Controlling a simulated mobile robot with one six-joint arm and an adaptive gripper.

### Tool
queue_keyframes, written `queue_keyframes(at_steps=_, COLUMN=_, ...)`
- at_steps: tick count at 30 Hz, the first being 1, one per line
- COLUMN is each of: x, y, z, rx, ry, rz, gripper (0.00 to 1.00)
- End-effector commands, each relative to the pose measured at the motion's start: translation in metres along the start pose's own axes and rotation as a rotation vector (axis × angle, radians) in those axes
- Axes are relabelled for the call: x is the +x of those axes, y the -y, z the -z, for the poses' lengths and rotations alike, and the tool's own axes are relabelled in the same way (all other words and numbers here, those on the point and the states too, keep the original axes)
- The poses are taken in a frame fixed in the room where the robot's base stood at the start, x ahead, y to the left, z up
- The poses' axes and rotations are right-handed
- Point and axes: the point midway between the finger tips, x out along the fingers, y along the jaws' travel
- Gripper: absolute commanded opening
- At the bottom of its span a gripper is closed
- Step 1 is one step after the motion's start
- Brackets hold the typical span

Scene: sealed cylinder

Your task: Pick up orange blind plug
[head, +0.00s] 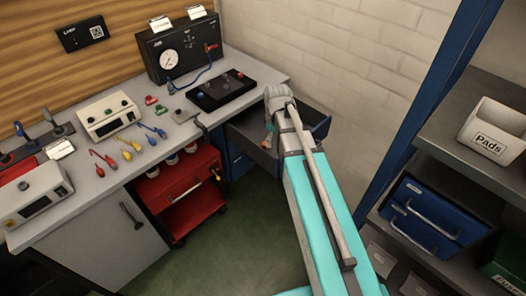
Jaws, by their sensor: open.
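My arm reaches to the open drawer (240,137) below the right end of the workbench. My gripper (269,133) points down at the drawer, largely hidden by my own wrist; it is open. A small orange patch (268,141) shows beside the gripper, over the drawer. It is too small and too covered to tell whether it is the orange blind plug or whether the gripper touches it. No other orange plug can be made out.
The workbench (95,190) carries a gauge box (183,50), a black tray (220,90) and several coloured hooked tools. A red cart (180,190) stands below it. A shelf with a Pads bin (492,130) and blue case (433,215) is at right. Green floor (225,250) is clear.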

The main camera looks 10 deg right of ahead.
Motion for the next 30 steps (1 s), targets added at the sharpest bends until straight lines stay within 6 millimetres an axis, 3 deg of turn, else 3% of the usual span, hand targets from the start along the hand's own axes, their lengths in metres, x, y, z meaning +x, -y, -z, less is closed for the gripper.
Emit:
queue_keyframes(at_steps=3, x=0.018, y=-0.021, z=0.026, rx=-0.162, ry=0.000, rz=0.000, gripper=0.82)
queue_keyframes(at_steps=18, x=0.067, y=-0.090, z=0.110, rx=-0.847, ry=-0.001, rz=0.000, gripper=0.82)
queue_keyframes(at_steps=24, x=0.076, y=-0.104, z=0.128, rx=-1.017, ry=-0.001, rz=0.000, gripper=0.82)
queue_keyframes(at_steps=30, x=0.078, y=-0.108, z=0.133, rx=-1.075, ry=-0.001, rz=0.000, gripper=0.82)
